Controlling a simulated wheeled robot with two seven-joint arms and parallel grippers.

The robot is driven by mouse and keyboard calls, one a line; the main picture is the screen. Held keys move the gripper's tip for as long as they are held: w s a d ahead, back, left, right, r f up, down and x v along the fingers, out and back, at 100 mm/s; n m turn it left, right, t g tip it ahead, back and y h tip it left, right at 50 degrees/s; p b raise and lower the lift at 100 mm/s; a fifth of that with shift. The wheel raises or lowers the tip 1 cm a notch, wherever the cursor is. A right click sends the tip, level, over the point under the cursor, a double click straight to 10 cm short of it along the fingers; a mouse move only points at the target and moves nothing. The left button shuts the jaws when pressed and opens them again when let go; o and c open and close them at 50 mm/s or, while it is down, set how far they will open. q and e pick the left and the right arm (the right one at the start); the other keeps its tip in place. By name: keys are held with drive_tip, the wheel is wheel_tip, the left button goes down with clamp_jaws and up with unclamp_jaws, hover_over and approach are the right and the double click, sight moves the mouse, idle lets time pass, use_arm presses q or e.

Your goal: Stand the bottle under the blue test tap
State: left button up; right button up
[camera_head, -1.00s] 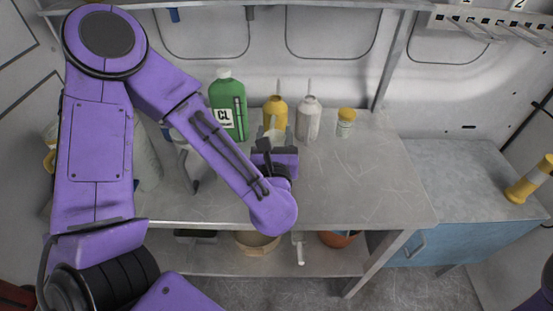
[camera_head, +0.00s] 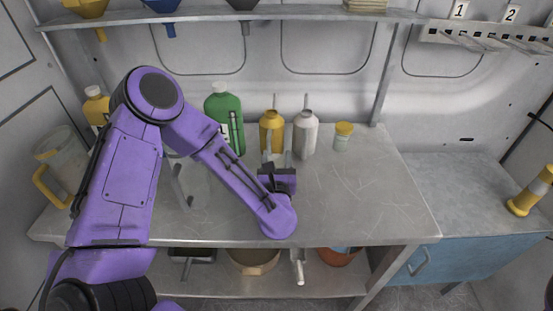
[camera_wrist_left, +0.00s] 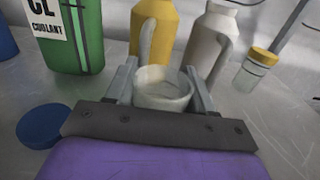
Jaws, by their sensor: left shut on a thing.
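My left gripper (camera_head: 278,160) is shut on a pale, translucent, open-topped bottle (camera_wrist_left: 163,88), held upright between its two fingers in the left wrist view. In the head view the bottle is hard to make out. The gripper is low over the bench, in front of a yellow can and a grey can. I cannot tell whether the bottle touches the bench. A blue funnel-like piece with a downward spout (camera_head: 170,30) hangs at the upper shelf, left of the gripper and well above the bench. My right gripper is out of view.
On the bench (camera_head: 350,200) stand a green coolant bottle (camera_head: 226,122), the yellow can (camera_head: 271,134), the grey can (camera_head: 305,136) and a yellow-lidded jar (camera_head: 342,137). A blue lid (camera_wrist_left: 42,125) lies left of the gripper. The bench's right part is clear.

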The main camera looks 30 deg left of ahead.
use_arm(q)
drive_tip(key=shift+f, duration=0.1)
drive_tip(key=shift+f+b, duration=0.1)
drive_tip(key=shift+b, duration=0.2)
drive_tip(key=o, duration=1.1)
